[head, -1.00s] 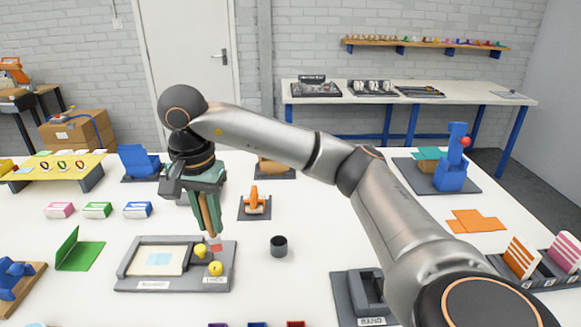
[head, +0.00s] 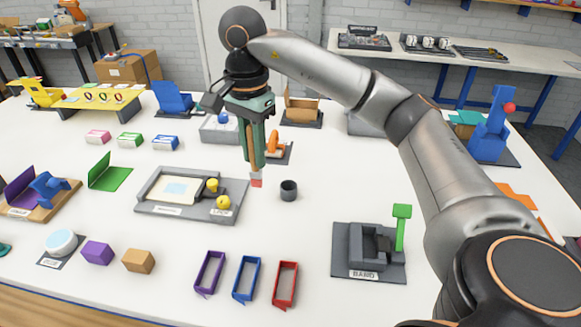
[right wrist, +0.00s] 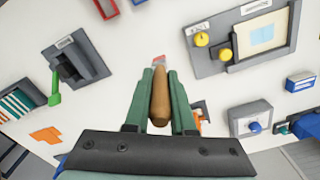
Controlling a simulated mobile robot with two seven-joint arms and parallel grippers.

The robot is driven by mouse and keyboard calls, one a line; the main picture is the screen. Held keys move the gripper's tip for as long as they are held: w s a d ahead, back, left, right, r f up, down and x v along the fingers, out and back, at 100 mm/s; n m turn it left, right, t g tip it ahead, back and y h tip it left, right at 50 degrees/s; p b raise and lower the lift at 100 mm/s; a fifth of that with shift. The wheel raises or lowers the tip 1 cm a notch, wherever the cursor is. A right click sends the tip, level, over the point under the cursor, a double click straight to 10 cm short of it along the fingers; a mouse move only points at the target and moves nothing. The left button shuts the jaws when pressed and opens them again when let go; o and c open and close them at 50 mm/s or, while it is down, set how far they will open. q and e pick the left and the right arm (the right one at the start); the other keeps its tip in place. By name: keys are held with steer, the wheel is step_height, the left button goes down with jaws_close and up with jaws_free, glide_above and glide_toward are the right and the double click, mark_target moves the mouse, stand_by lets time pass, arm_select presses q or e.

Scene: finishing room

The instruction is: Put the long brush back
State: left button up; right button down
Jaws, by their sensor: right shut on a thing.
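My right gripper (head: 257,155) points down over the white table and is shut on the long brush (head: 252,148). The brush has a wooden handle and a pale and red tip, which points down. In the right wrist view its brown handle (right wrist: 160,103) lies between the green fingers. In the head view the tip appears between a small dark cup (head: 289,190) and a grey tray (head: 180,208) with two yellow knobs. I cannot tell the tip's height above the table. My left gripper is not in view.
A grey fixture labelled BAND (head: 365,265) with a green lever stands at the front right. Purple, blue and red frames (head: 246,279) lie at the front. An orange tool (head: 277,146) stands behind the gripper. The table between cup and BAND fixture is clear.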

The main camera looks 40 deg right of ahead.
steer(key=d+f, duration=0.3)
steer(key=w+d+f, duration=0.1)
steer(key=d+f, duration=0.3)
steer(key=w+d+f+p, duration=0.1)
steer(key=d+f, duration=0.3)
steer(key=shift+w+f, duration=0.15)
steer(key=shift+w, duration=0.1)
steer(key=shift+f, duration=0.25)
steer(key=shift+f, duration=0.15)
steer(key=c, duration=0.8)
jaws_free()
steer(key=shift+o, duration=0.2)
